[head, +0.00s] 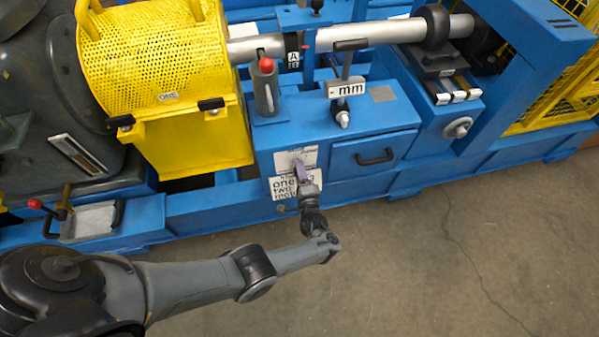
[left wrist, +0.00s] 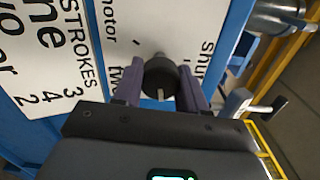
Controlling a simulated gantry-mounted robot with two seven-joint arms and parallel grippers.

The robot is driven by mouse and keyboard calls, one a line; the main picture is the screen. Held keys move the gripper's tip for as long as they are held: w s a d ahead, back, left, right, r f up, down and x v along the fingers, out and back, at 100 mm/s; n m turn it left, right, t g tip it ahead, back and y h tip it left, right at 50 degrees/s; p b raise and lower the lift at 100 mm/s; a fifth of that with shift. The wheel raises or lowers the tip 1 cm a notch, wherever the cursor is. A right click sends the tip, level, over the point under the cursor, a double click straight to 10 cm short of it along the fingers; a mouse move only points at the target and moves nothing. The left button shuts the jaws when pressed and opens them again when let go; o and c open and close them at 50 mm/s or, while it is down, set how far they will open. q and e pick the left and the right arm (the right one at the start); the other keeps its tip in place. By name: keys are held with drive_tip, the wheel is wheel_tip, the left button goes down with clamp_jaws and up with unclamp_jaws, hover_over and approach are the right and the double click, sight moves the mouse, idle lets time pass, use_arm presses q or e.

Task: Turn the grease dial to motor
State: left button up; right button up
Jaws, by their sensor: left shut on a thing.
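The grease dial (left wrist: 160,76) is a round black knob with a white mark on a white label plate (left wrist: 150,25). In the left wrist view the plate's words include "motor" at upper left, "two" left of the knob and a partly hidden word starting "Shu" on the right. I cannot tell which word the dial points to. My left gripper (left wrist: 161,90) has its purple fingers on either side of the knob, shut on it. In the head view my left gripper (head: 301,172) is at the front of the blue cabinet, hiding the dial. My right gripper is not in view.
A larger lettered sign (head: 283,186) is below the plate. A drawer with a black handle (head: 375,158) is to the right. A red-tipped lever (head: 266,68) and an "mm" sign (head: 346,88) stand above. A yellow perforated guard (head: 160,60) is at left. The floor in front is clear.

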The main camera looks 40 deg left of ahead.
use_arm(q)
drive_tip(key=m, duration=0.6)
drive_tip(key=shift+f+m, duration=0.1)
drive_tip(key=shift+m, duration=0.2)
drive_tip(key=m, duration=0.6)
drive_tip(key=shift+f, duration=0.25)
drive_tip(key=m, duration=0.6)
drive_tip(key=shift+s+a+m, duration=0.1)
drive_tip(key=shift+s+m, duration=0.05)
drive_tip(key=shift+m, duration=0.15)
drive_tip(key=m, duration=0.6)
drive_tip(key=shift+s+m, duration=0.1)
drive_tip(key=shift+m, duration=0.2)
drive_tip(key=o, duration=1.1)
drive_tip(key=shift+a, duration=0.15)
drive_tip(key=shift+c, duration=0.2)
drive_tip(key=shift+r, duration=0.15)
